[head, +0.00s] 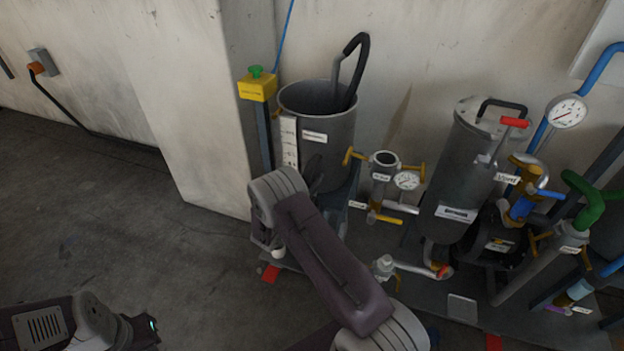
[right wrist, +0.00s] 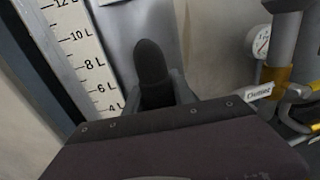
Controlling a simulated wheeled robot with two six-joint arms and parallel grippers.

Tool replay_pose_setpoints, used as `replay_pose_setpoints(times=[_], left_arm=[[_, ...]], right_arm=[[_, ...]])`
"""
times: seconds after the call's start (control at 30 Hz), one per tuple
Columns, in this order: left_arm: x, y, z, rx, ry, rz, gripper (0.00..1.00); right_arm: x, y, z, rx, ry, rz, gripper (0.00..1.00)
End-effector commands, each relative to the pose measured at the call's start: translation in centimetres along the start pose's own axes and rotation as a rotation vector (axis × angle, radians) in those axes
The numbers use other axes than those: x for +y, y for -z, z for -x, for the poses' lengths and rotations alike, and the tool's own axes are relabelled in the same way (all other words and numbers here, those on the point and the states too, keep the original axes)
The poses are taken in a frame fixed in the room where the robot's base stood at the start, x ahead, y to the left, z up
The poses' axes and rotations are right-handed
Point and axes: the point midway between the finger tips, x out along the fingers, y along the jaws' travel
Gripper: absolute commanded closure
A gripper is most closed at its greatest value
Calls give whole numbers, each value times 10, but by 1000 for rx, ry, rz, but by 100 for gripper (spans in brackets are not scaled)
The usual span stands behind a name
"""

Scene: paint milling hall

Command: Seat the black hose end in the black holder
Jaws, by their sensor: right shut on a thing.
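My right gripper (head: 314,172) is in front of the grey open-topped tank (head: 338,126), largely hidden by my own arm in the head view. In the right wrist view it is shut on a black rounded thing (right wrist: 151,68), which looks like the black hose end. Its blunt tip stands up between the fingers, in front of the tank wall. A black bent hose (head: 361,55) rises from the tank's open top. I cannot pick out the black holder for certain. My left arm shows at the lower left; its fingers are out of view.
A white litre scale (head: 289,141) runs down the tank; it also shows in the right wrist view (right wrist: 80,50). A yellow box with a green knob (head: 257,86) stands left of it. Valves, a gauge (head: 407,181) and a lidded vessel (head: 467,160) crowd the right. The left floor is clear.

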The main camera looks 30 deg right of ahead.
Motion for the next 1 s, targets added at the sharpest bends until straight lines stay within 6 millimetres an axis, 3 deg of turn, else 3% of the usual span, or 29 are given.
replay_pose_setpoints(times=[1.0], left_arm=[[0, -2, -16, 0, 0, 0, 100]], right_arm=[[0, 20, 0, -3, 0, -2, 100]])
